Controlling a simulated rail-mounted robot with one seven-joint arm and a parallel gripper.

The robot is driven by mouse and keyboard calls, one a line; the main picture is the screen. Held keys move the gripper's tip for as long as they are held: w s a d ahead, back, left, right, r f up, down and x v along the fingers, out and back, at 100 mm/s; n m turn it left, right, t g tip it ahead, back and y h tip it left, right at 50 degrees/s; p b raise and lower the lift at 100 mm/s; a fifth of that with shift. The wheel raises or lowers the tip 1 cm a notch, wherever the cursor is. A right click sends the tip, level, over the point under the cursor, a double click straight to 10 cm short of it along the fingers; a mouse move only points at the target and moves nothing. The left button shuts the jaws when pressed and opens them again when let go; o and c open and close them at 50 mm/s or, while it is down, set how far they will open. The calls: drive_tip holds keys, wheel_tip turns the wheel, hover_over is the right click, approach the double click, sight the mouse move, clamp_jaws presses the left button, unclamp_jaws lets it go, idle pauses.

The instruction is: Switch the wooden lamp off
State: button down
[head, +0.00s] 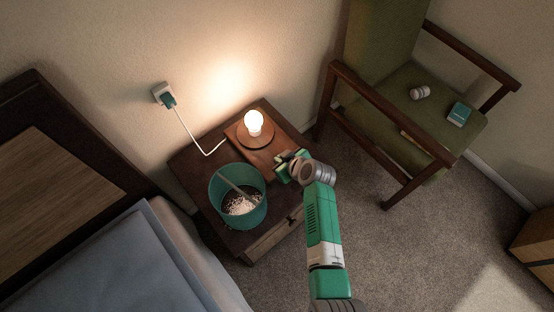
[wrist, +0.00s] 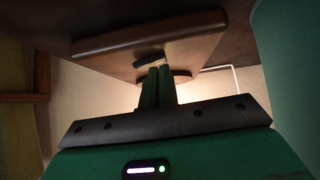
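The wooden lamp (head: 254,137) stands on the nightstand, its round bulb (head: 254,121) lit and glowing on the wall. In the wrist view its wooden base (wrist: 190,32) fills the top, with a small dark switch (wrist: 149,58) on it. My gripper (head: 284,164) is at the right front of the lamp base. In the wrist view its two green fingers (wrist: 158,72) are together with nothing between them, their tips close to the switch. I cannot tell whether they touch it. The bulb is hidden in the wrist view.
A teal bucket (head: 222,190) with white bits and a stick stands on the nightstand (head: 195,160), left of my gripper. A white cord (head: 187,133) runs to a wall plug (head: 165,96). A green chair (head: 400,100) is at right, the bed (head: 130,265) at left.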

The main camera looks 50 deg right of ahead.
drive_tip(key=shift+d+f, duration=0.1)
drive_tip(key=shift+s+d+r+b, duration=0.1)
drive_tip(key=shift+d+r+b, duration=0.1)
drive_tip(key=shift+d, duration=0.15)
drive_tip(key=shift+d+r+b, duration=0.1)
drive_tip(key=shift+d+b, duration=0.1)
drive_tip(key=shift+d, duration=0.1)
drive_tip(key=r+p, duration=0.2)
drive_tip(key=a+r+p, duration=0.1)
drive_tip(key=r+p, duration=0.2)
drive_tip(key=shift+s+r, duration=0.1)
drive_tip(key=shift+r, duration=0.05)
drive_tip(key=a+p+v, duration=0.1)
drive_tip(key=v, duration=0.7)
drive_tip(key=shift+s+p, duration=0.35)
drive_tip(key=shift+s, duration=0.2)
